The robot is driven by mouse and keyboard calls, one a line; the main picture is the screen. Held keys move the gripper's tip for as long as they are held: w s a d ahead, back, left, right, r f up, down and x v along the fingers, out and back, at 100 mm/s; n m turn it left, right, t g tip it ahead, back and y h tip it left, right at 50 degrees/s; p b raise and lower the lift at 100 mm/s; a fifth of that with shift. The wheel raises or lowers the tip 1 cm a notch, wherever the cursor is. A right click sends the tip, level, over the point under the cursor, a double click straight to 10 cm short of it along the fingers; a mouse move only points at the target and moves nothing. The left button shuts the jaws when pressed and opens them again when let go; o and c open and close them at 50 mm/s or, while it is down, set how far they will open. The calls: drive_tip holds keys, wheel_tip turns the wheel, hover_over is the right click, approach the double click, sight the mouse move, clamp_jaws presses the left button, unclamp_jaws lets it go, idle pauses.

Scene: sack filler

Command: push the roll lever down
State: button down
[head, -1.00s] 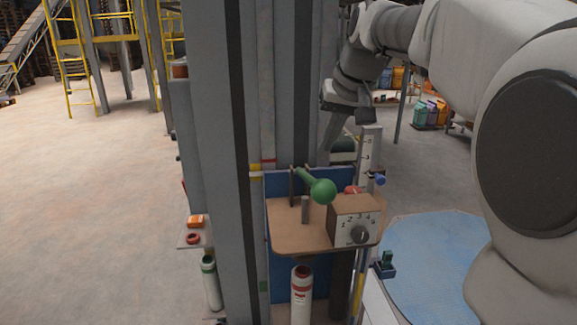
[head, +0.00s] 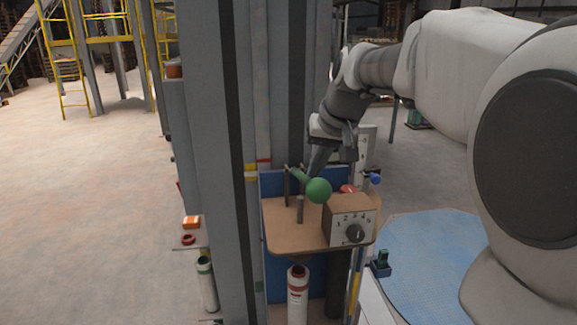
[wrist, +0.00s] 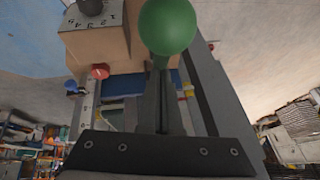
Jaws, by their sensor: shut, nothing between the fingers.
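The roll lever is a green rod with a round green ball knob (head: 318,190). It rises at a slant from a dark bracket on a brown shelf (head: 285,240). The knob fills the top middle of the wrist view (wrist: 167,25). My gripper (head: 312,172) is shut and empty, pointing down just behind the lever near its knob. In the wrist view my closed fingers (wrist: 160,88) reach up to just below the knob. I cannot tell whether they touch the lever.
A box with a numbered dial (head: 349,222) stands right of the lever. A short grey post (head: 300,209) stands on the shelf before it. A red knob (head: 347,188) and a blue knob (head: 374,178) are close by. Tall grey columns (head: 220,130) rise at the left.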

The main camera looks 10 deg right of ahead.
sight(317, 193)
wheel_tip(317, 193, down, 16)
drive_tip(key=s+t+b, duration=0.2)
drive_tip(key=t+b, duration=0.4)
drive_tip(key=b, duration=2.5)
drive_tip(key=shift+s+n+t+b, duration=0.25)
drive_tip(key=shift+n+t+b, duration=0.05)
drive_tip(key=shift+t+b, duration=0.1)
